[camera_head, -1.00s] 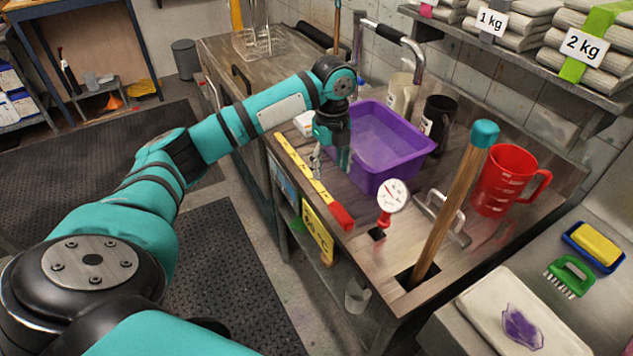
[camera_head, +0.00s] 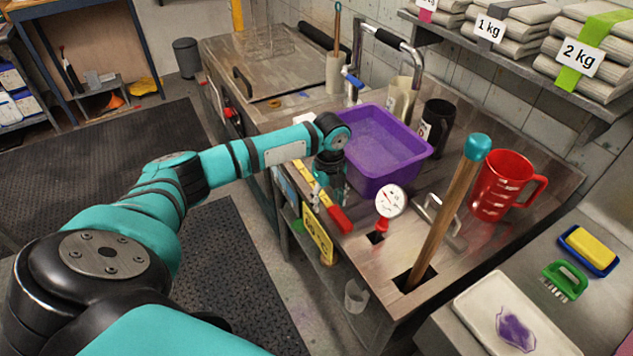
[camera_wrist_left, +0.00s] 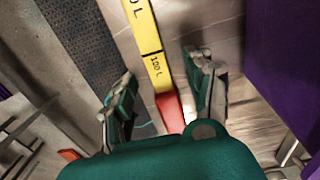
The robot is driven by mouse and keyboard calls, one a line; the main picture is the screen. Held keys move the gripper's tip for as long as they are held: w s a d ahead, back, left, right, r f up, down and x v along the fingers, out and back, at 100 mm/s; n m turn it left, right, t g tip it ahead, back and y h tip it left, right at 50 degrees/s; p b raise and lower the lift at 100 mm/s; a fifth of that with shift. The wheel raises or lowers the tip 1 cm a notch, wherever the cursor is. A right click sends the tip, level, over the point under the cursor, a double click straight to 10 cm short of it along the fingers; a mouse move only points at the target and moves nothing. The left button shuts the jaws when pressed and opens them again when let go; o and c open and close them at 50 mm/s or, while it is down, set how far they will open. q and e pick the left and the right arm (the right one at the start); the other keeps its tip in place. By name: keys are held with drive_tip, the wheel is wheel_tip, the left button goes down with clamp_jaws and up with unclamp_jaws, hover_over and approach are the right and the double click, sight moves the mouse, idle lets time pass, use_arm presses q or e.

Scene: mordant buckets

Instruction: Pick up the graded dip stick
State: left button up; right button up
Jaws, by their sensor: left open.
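The graded dip stick is a long flat yellow stick (camera_head: 303,174) with black marks and a red end (camera_head: 340,220). The fingers are open and hold nothing. I cannot tell whether they touch the counter. My right gripper is not in view.
A purple basin (camera_head: 385,160) stands close behind the gripper. A dial gauge (camera_head: 390,202), a wooden pole with a teal cap (camera_head: 450,215) and a red jug (camera_head: 503,185) stand to the right. A yellow sign (camera_head: 317,233) hangs below the counter edge. The floor in front is clear.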

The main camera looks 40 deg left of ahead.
use_arm(q)
clamp_jaws()
drive_tip(key=shift+r, duration=0.1)
idle(0.3)
